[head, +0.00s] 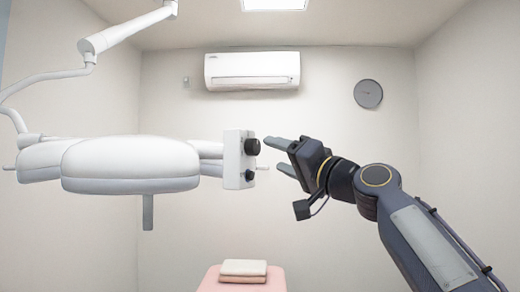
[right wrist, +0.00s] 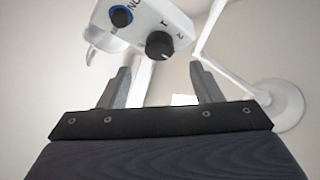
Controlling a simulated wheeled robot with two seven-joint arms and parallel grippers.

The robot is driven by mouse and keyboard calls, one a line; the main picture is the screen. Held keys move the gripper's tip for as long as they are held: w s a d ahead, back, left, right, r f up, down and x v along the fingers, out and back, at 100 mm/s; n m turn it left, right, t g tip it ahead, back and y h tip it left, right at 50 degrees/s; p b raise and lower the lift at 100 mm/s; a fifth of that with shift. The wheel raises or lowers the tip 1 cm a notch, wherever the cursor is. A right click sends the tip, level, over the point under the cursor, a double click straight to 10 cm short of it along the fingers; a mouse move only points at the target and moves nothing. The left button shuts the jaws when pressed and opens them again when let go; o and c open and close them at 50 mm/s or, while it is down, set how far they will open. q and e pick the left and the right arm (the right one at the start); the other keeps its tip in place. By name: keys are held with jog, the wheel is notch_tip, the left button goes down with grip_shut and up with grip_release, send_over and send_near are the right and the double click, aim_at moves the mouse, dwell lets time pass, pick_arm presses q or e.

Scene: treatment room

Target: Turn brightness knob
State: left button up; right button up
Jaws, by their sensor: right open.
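A white control box (head: 233,160) sits at the right end of the surgical lamp's arm. It has a larger black knob (head: 252,146) above and a smaller dark knob (head: 250,175) below. The right wrist view shows the black knob (right wrist: 159,45) with small markings beside it, and a blue-ringed knob (right wrist: 121,17) on the same white box. Which one sets brightness cannot be read. My right gripper (head: 275,155) is open and empty, just right of the box, fingers pointing at it. In the right wrist view the black knob appears beyond and between the fingertips (right wrist: 160,82), apart from them. My left gripper is out of view.
The white lamp heads (head: 130,165) hang left of the box from a jointed ceiling arm (head: 128,28). Below is a pink bed (head: 210,283) with folded towels (head: 243,268). An air conditioner (head: 252,71) is on the back wall. Space around my right arm is clear.

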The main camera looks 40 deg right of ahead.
aim_at(256, 148)
jog(key=p+x, duration=0.2)
jog(key=x, duration=0.4)
jog(key=shift+w, duration=0.25)
jog(key=shift+c, duration=0.2)
